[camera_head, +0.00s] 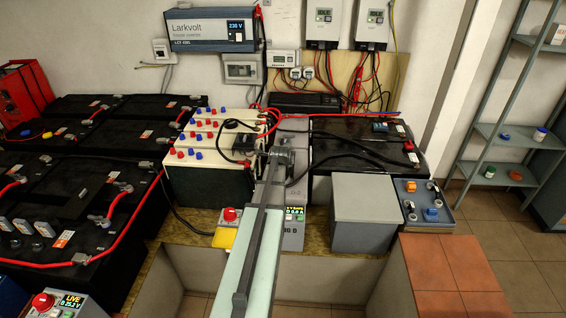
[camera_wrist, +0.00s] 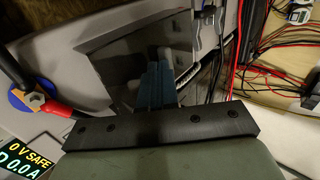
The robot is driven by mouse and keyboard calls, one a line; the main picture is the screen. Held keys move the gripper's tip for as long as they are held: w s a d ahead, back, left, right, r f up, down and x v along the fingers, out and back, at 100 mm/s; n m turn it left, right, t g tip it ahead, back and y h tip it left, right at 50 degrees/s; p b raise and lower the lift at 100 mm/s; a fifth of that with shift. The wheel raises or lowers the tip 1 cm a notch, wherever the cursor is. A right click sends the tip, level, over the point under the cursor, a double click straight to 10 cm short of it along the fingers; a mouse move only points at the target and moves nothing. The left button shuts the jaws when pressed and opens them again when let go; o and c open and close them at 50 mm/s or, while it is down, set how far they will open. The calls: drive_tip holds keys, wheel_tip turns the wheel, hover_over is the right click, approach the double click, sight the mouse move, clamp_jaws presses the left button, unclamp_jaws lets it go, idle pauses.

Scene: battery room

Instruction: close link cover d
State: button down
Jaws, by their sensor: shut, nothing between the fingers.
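My gripper (camera_head: 279,156) is at the far end of my arm, over the grey unit (camera_head: 291,236) marked D, between the white battery block and the black battery. It is shut and empty; its fingertips are hard to make out. In the wrist view a dark glossy panel (camera_wrist: 140,62) stands tilted in a pale grey surround, just beyond a black screwed bar. It may be link cover d, but I cannot tell for sure. The unit's display (camera_head: 294,213) reads safe, and shows in the wrist view as 0 V SAFE (camera_wrist: 32,155). My arm hides much of the unit in the head view.
White battery block (camera_head: 208,190) with red and blue caps is to the left, black battery (camera_head: 350,135) to the right. A grey box (camera_head: 366,212) stands front right. A red button (camera_head: 229,214) is left of the unit. Red and black cables run close around my gripper.

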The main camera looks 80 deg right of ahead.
drive_tip(key=d, duration=1.7)
drive_tip(key=shift+d, duration=0.2)
drive_tip(key=shift+a, duration=0.1)
